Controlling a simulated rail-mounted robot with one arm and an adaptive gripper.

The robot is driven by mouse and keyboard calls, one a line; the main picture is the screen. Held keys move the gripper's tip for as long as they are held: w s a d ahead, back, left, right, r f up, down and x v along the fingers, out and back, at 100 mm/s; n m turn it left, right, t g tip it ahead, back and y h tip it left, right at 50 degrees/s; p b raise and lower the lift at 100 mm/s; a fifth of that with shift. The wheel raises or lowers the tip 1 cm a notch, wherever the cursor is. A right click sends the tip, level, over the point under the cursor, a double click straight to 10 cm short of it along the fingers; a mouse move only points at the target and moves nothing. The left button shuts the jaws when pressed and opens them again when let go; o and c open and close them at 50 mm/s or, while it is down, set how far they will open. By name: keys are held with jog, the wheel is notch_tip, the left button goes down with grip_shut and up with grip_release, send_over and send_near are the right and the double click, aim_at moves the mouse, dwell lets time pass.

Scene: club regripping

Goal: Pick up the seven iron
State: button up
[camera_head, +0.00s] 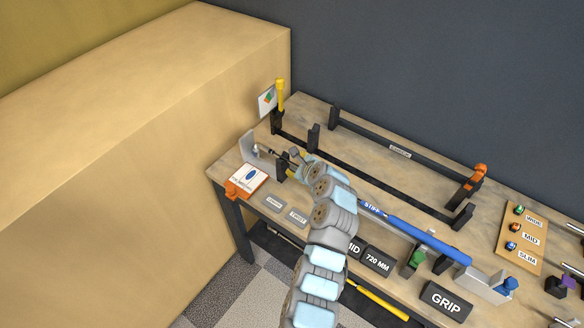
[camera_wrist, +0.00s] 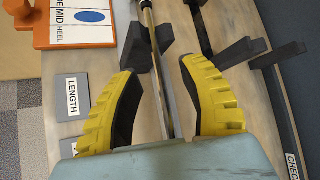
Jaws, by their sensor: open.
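A club with a metal shaft lies across the bench, and its blue grip (camera_head: 430,241) is at the right in the head view. In the wrist view its shaft (camera_wrist: 159,62) runs lengthwise between the two yellow fingers of my gripper (camera_wrist: 158,68). The gripper is open, with a gap on both sides of the shaft. In the head view my gripper (camera_head: 298,161) is at the left part of the club, and my arm hides some of the shaft. The club head is too small to make out clearly, so I cannot read its number.
A black support (camera_wrist: 147,48) is under the shaft beyond the fingers. An orange and white board (camera_head: 248,181) lies at the bench's left front. Black rack rails (camera_head: 370,136) run along the back. A yellow upright piece (camera_head: 280,95) and a large wooden block (camera_head: 130,130) stand left.

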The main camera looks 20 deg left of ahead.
aim_at(293, 164)
jog(key=shift+w+a+f, duration=0.3)
jog(key=shift+a+f, duration=0.1)
jog(key=shift+f, duration=0.15)
jog(key=shift+x, duration=1.2)
grip_shut()
